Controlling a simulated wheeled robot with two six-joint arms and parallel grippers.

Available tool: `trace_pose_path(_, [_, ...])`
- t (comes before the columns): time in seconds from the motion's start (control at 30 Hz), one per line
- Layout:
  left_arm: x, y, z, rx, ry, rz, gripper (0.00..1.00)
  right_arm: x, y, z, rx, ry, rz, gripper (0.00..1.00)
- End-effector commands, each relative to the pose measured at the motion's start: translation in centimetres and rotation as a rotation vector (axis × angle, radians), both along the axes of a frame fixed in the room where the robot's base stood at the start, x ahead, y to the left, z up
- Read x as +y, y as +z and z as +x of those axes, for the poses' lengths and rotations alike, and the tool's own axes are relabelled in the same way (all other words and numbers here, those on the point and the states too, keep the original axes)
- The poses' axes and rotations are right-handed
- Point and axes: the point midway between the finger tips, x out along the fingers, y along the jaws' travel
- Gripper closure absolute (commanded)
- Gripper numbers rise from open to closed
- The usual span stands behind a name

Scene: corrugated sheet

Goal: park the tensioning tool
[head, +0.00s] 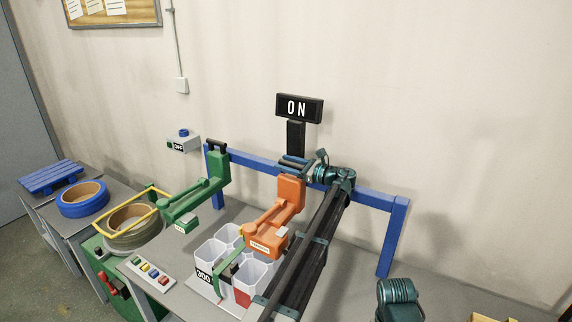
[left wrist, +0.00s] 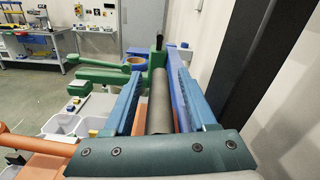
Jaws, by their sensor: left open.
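My left gripper (head: 295,164) is at the top of the orange tool. In the left wrist view its two fingers are open, one on each side of a dark round handle (left wrist: 160,103), with gaps visible.
A button panel (head: 151,272) lies at the table's front left. A strap coil (head: 133,226) and a blue coil (head: 82,199) are further left. The table's right side is fairly clear.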

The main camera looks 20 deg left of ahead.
Motion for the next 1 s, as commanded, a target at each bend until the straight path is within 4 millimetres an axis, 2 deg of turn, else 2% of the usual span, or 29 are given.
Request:
trace_pose_path(0.2, [0.01, 0.0, 0.0, 0.0, 0.0, 0.0, 0.43, 0.0, 0.0, 0.0, 0.0, 0.0, 0.0, 0.5])
trace_pose_path(0.5, [-0.02, 0.0, -0.01, 0.0, 0.0, 0.0, 0.97, 0.0, 0.0, 0.0, 0.0, 0.0, 0.0, 0.5])
trace_pose_path(0.53, [-0.02, 0.0, -0.01, 0.0, 0.0, 0.0, 1.0, 0.0, 0.0, 0.0, 0.0, 0.0, 0.0, 0.5])
trace_pose_path(1.0, [-0.04, 0.0, -0.02, 0.0, 0.0, 0.0, 1.0, 0.0, 0.0, 0.0, 0.0, 0.0, 0.0, 0.5])
